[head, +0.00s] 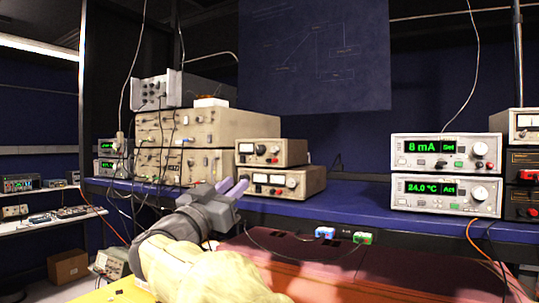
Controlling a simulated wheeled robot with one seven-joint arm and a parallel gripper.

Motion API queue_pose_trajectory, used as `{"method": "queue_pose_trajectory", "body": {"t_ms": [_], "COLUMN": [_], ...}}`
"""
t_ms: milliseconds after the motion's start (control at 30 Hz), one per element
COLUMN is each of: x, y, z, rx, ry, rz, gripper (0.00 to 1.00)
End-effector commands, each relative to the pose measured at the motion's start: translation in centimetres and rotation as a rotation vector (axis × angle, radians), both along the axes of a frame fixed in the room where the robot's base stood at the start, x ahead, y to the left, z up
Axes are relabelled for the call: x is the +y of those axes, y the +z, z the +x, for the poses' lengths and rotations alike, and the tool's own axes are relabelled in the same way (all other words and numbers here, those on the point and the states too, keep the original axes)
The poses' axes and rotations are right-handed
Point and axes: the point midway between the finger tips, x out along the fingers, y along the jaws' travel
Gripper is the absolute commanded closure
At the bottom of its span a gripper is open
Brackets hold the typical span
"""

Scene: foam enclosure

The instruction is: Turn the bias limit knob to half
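No knob label is legible, so I cannot tell which one is the bias limit knob. At the right, an upper display unit (440,151) reads "8 mA" and "Set" in green and has a round knob (480,149) on its right side. Below it, a second unit (445,195) reads "24.0 °C" and "Act" and has a similar knob (480,195). My gripper (235,184) is at left of centre, in front of the beige meter boxes and well left of these units. Its two purple fingers are apart, with nothing seen between them.
Beige meter boxes (282,183) with knobs stand behind my gripper, and stacked beige instruments (215,128) stand further left. The blue shelf (345,203) is clear between the meter boxes and the display units. Blue and green connectors (325,232) with cables sit below its edge.

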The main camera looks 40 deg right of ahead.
Motion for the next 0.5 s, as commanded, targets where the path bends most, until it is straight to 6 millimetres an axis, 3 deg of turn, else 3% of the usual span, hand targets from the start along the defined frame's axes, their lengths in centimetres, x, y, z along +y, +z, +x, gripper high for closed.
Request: {"method": "queue_pose_trajectory", "body": {"t_ms": [167,500], "x": [-1.3,-6.3], "y": [0.7,3.1], "z": [0.5,2.4], "rx": [0.001,0.001], "ry": [-0.002,-0.003], "rz": [0.002,0.001], "gripper": [0.74,0.74]}}
